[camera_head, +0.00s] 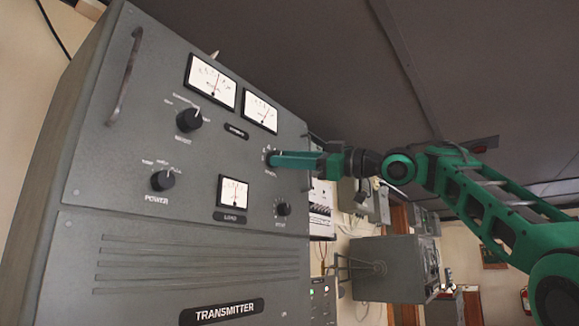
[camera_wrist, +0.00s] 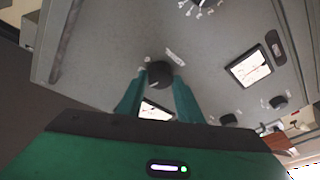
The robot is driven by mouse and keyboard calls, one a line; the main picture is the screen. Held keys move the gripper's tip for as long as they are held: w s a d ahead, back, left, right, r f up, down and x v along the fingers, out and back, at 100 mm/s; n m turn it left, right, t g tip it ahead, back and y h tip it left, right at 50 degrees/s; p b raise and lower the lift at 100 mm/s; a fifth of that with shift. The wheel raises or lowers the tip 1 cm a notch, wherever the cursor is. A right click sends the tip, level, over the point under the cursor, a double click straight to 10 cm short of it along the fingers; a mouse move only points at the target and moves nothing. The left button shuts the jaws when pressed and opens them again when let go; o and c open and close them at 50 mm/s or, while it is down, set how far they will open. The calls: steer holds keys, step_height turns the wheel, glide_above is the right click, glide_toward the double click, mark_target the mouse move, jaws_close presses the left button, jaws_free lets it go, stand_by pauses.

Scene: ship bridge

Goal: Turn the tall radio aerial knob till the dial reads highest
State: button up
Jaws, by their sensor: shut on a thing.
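The tall grey transmitter cabinet (camera_head: 150,220) carries several dark knobs and three white dials. My gripper (camera_head: 270,160) is at the upper right of its front. In the wrist view my gripper (camera_wrist: 158,82) is shut on a dark round knob (camera_wrist: 159,73), one finger on each side; a small, unreadable label lies beside it. The fingers mostly hide this knob in the head view. The upper left dial (camera_head: 211,80), upper right dial (camera_head: 261,110) and load dial (camera_head: 233,192) show thin needles; their values are too small to read. In the wrist view, my gripper partly hides one dial (camera_wrist: 153,109).
Other knobs on the panel are the upper left knob (camera_head: 189,119), the power knob (camera_head: 163,180) and a scaled knob (camera_head: 282,209). A metal handle (camera_head: 125,75) stands out at the left. Another grey cabinet (camera_head: 388,268) stands behind, below my arm.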

steer(key=shift+w, duration=0.15)
steer(key=o, duration=1)
steer(key=shift+o, duration=0.2)
steer(key=v, duration=1)
steer(key=shift+d+f, duration=0.2)
steer(key=shift+d, duration=0.1)
